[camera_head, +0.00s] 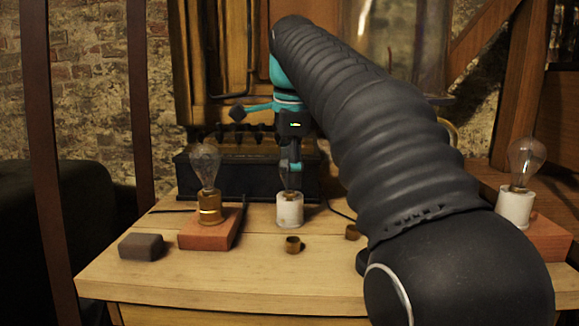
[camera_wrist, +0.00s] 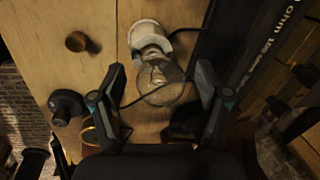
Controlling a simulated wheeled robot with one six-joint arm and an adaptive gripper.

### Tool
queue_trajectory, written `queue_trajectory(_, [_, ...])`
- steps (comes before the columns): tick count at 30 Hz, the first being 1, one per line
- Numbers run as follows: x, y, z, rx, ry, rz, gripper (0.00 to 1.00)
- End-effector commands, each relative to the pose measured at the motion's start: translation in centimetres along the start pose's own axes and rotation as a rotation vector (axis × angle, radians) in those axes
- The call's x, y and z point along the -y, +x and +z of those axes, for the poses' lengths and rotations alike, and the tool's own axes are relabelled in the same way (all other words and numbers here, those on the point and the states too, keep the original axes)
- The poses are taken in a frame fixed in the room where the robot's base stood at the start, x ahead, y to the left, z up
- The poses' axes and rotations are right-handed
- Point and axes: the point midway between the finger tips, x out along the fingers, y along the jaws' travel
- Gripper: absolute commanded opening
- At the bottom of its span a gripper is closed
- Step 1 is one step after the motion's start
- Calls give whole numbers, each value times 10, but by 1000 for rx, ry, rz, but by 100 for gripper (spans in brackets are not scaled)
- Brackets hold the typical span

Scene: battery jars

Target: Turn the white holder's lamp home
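A white holder (camera_head: 289,211) stands on the wooden table in the middle of the head view, with a clear glass lamp (camera_head: 289,181) upright in it. The wrist view shows the same white holder (camera_wrist: 147,36) and lamp (camera_wrist: 161,84). My gripper (camera_head: 290,166) is above this lamp, pointing down. In the wrist view my gripper (camera_wrist: 161,75) is open, one finger on each side of the bulb, with gaps visible. I cannot tell how far the lamp is screwed in. A second white holder (camera_head: 516,206) with a lamp (camera_head: 525,160) stands at the right.
A brass holder (camera_head: 210,208) with a lamp (camera_head: 205,166) stands on a reddish block (camera_head: 207,239) at left. A grey block (camera_head: 142,246) and small brown knobs (camera_head: 293,244) lie in front. A dark box (camera_head: 222,178) stands behind. The table's front is mostly clear.

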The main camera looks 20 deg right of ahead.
Motion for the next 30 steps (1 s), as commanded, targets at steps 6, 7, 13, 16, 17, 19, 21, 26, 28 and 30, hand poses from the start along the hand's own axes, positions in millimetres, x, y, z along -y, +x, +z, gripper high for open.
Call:
queue_trajectory(6, [0,0,0,0,0,0,23])
queue_trajectory(7, [0,0,0,0,0,0,16])
queue_trajectory(13, [0,-1,0,-5,21,1,2])
queue_trajectory(16, [0,-2,0,-18,85,2,2])
queue_trajectory(17, [0,-2,0,-22,110,2,2])
queue_trajectory(19, [0,-2,0,-33,166,2,2])
queue_trajectory(21, [1,-2,0,-45,221,1,2])
queue_trajectory(26, [1,-2,1,-69,345,2,2])
queue_trajectory(28, [1,-2,0,-80,399,3,2])
queue_trajectory(30, [1,-2,0,-89,452,2,2])
